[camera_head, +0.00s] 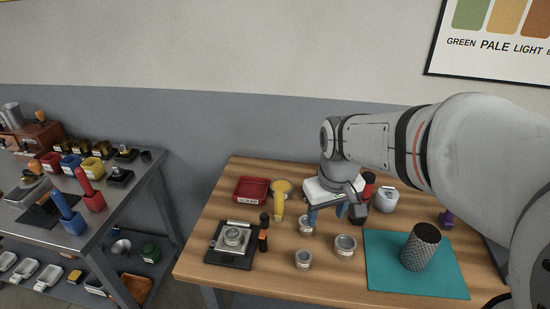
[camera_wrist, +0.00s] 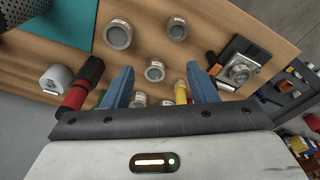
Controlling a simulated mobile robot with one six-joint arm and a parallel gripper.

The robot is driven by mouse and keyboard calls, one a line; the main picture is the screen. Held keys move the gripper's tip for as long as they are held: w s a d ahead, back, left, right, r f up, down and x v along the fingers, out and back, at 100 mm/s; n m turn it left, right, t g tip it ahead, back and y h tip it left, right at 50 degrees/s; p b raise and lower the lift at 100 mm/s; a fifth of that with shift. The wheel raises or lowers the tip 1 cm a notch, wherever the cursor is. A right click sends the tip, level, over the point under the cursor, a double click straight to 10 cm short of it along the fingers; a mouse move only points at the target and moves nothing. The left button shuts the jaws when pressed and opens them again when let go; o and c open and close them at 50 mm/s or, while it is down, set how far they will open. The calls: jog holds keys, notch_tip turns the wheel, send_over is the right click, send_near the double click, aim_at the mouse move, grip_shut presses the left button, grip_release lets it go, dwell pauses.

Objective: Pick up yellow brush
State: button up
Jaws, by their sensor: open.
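The yellow brush (camera_head: 279,207) stands out on the wooden table in front of a round yellow dish, left of my gripper in the head view. In the wrist view the yellow brush (camera_wrist: 181,92) shows near the right finger, partly hidden by the gripper body. My gripper (camera_head: 326,212) is open over the table, its two blue fingers apart. In the wrist view nothing is held between the fingertips of my gripper (camera_wrist: 159,69); a small metal tin lies in view beyond them.
Several metal tins (camera_head: 345,245) stand around the gripper. A black scale (camera_head: 220,258) and an orange-black tool (camera_head: 263,236) are left of the tins. A red tray (camera_head: 240,196) is behind. A teal mat (camera_head: 385,270) bears a dark perforated cylinder (camera_head: 420,248). A red-black item (camera_wrist: 82,85) is close to the left finger.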

jog(key=w+a+f+n+p, duration=0.15)
jog(key=w+a+n, duration=0.25)
jog(key=w, duration=0.6)
jog(key=n+g, duration=0.2)
jog(key=n, duration=0.1)
send_over(279, 203)
jog(key=w, duration=0.1)
jog(key=f, duration=0.4)
jog(key=f+p, duration=0.1)
jog(key=f, duration=0.1)
jog(key=shift+d+f, duration=0.1)
jog(key=shift+d, duration=0.15)
jog(key=f, duration=0.5)
jog(key=f+p, duration=0.1)
jog(key=f, duration=0.2)
jog(key=shift+w+a, duration=0.25)
jog(key=shift+r, duration=0.1)
jog(key=c, duration=1.1)
